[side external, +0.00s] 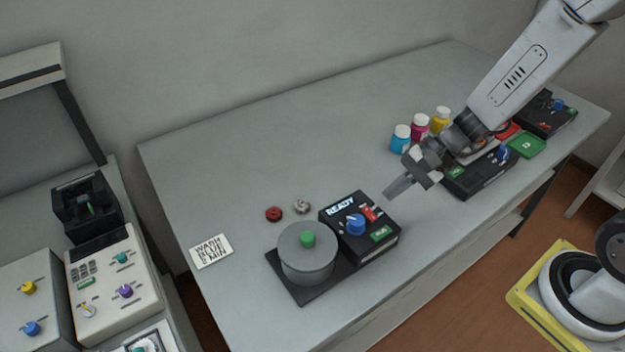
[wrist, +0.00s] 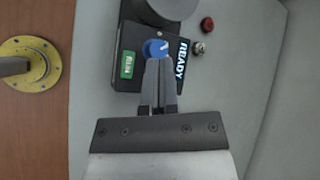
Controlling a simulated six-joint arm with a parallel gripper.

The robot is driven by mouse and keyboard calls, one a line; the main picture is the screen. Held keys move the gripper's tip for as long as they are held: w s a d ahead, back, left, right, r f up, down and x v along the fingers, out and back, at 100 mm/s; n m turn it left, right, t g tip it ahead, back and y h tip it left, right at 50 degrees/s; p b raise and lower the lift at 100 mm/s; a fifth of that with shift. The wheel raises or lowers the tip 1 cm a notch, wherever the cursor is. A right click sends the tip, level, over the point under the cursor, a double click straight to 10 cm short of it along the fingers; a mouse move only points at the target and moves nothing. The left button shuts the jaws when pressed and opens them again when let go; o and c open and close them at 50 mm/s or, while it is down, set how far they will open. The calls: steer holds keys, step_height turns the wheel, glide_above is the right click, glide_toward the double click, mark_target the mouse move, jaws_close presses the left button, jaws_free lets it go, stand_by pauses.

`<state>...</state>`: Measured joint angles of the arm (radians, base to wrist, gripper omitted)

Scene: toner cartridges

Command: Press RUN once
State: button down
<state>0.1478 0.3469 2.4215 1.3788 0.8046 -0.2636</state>
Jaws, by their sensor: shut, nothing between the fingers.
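A black control box (side external: 372,248) stands on the grey table, with a lit display (side external: 341,204) reading READY. On its top are a blue knob (side external: 355,224), a red part (side external: 368,213) and a green label or button (side external: 379,234), which shows as the green RUN button (wrist: 127,65) in the wrist view. My gripper (side external: 390,193) is shut and empty, above and to the right of the box. In the wrist view its fingertips (wrist: 158,62) overlap the box near the blue knob (wrist: 155,48), with RUN to their left.
A red cap (side external: 274,214) and a metal part (side external: 302,206) lie behind the drum. A sign (side external: 211,251) reads WARM BLUE 2 MIN. Blue (side external: 401,139), magenta (side external: 420,126) and yellow bottles (side external: 441,119) stand behind my gripper. Another black box (side external: 478,180) is at right.

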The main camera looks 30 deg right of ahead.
mark_target(385, 230)
steer(key=shift+f, duration=0.15)
steer(key=shift+f, duration=4.25)
steer(key=shift+f, duration=0.85)
steer(key=shift+r, duration=0.15)
stand_by(0.4)
steer(key=shift+r, duration=0.7)
steer(key=shift+r, duration=2.5)
